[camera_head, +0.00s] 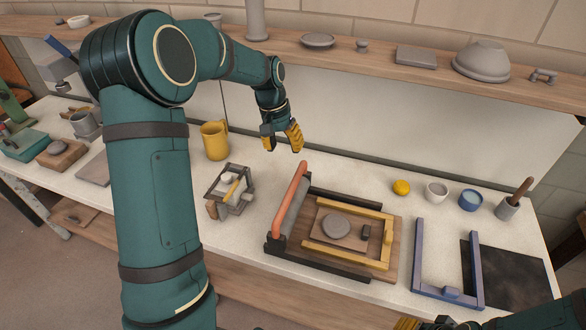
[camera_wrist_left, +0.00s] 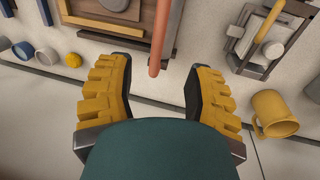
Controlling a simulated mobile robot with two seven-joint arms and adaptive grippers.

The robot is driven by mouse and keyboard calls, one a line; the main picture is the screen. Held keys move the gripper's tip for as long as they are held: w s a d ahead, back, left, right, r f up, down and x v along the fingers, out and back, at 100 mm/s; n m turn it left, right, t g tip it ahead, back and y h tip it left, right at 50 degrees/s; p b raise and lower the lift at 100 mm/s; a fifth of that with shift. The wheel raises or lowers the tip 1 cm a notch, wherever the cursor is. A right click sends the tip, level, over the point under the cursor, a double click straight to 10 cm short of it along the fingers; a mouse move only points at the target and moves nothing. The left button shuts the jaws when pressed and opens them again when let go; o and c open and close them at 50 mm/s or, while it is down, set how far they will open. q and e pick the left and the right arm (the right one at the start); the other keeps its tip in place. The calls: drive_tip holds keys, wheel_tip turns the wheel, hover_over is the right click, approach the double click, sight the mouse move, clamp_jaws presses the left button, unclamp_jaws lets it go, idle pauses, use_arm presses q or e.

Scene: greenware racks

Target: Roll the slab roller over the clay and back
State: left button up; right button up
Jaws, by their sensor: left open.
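The slab roller (camera_head: 292,213) is a grey cylinder with a long orange-red handle bar (camera_head: 293,187), at the left end of a dark-railed wooden bed. A round grey clay slab (camera_head: 336,226) lies on a board to its right, inside a yellow frame (camera_head: 352,207). My left gripper (camera_head: 283,146) is open and empty above the table, behind the handle's far end. In the left wrist view the handle's end (camera_wrist_left: 160,62) points between the open fingers (camera_wrist_left: 158,82), with no visible contact. My right gripper (camera_head: 407,323) barely shows at the bottom edge, mostly cut off.
A yellow mug (camera_head: 215,140) and a small grey metal stand (camera_head: 230,192) are left of the roller. A blue frame (camera_head: 418,262) and black mat (camera_head: 515,277) lie right. A yellow ball (camera_head: 401,188) and small cups stand behind. A shelf (camera_head: 380,57) runs along the back.

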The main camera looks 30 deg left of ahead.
sight(293, 182)
use_arm(q)
drive_tip(key=f, duration=0.4)
drive_tip(key=d+f, duration=0.1)
drive_tip(key=f, duration=0.4)
drive_tip(key=d+f, duration=0.1)
drive_tip(key=f, duration=0.3)
drive_tip(key=shift+w+d+f, duration=0.2)
drive_tip(key=shift+w+d, duration=0.05)
drive_tip(key=shift+w, duration=0.15)
clamp_jaws()
